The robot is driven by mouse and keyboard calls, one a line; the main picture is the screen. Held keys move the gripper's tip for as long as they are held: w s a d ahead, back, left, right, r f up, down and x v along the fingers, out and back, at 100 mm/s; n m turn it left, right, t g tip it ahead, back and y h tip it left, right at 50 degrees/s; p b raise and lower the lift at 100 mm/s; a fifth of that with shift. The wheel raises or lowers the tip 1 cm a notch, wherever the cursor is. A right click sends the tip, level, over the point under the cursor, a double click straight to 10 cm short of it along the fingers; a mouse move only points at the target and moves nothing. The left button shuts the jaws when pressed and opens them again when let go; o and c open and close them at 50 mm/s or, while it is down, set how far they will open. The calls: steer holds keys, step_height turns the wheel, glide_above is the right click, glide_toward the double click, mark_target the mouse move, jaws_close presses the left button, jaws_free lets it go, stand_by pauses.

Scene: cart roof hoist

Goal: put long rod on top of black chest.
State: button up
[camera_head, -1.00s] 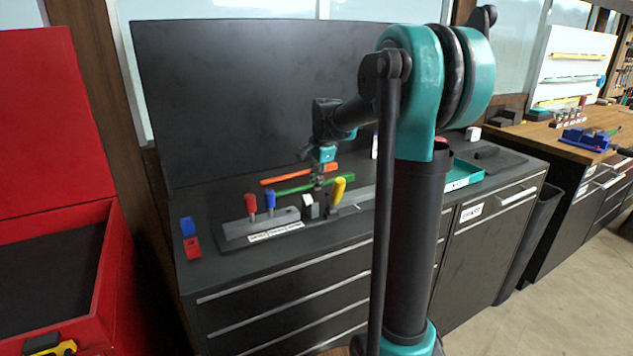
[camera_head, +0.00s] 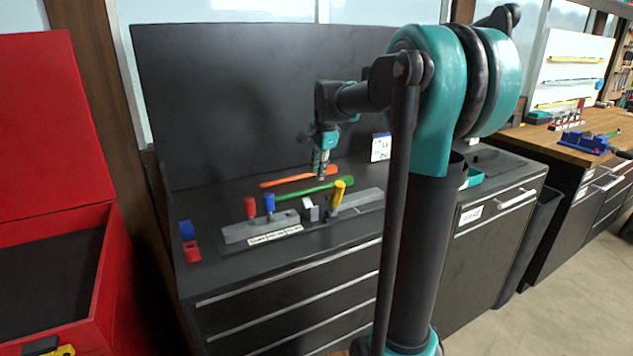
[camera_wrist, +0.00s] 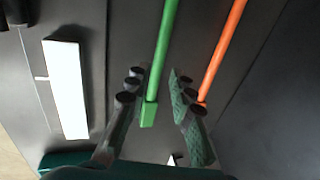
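A green rod (camera_head: 312,189) and an orange rod (camera_head: 283,178) lie on the dark worktop of the black drawer chest (camera_head: 235,281). I cannot tell which is the long rod. My gripper (camera_head: 321,174) points down above the worktop, close to the two rods. In the wrist view my gripper (camera_wrist: 157,88) has its fingers apart. The squared end of the green rod (camera_wrist: 165,50) shows between them, and I see no finger closed on it. The orange rod (camera_wrist: 226,45) passes behind the right finger.
A rack (camera_head: 262,230) with red, blue and yellow handled tools stands at the worktop's front. Red and blue blocks (camera_head: 191,249) sit left. A dark panel (camera_head: 225,90) rises behind. A white box (camera_head: 380,147) stands right of my gripper. An open red chest (camera_head: 112,270) is at left.

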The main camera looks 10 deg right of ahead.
steer(key=v, duration=0.6)
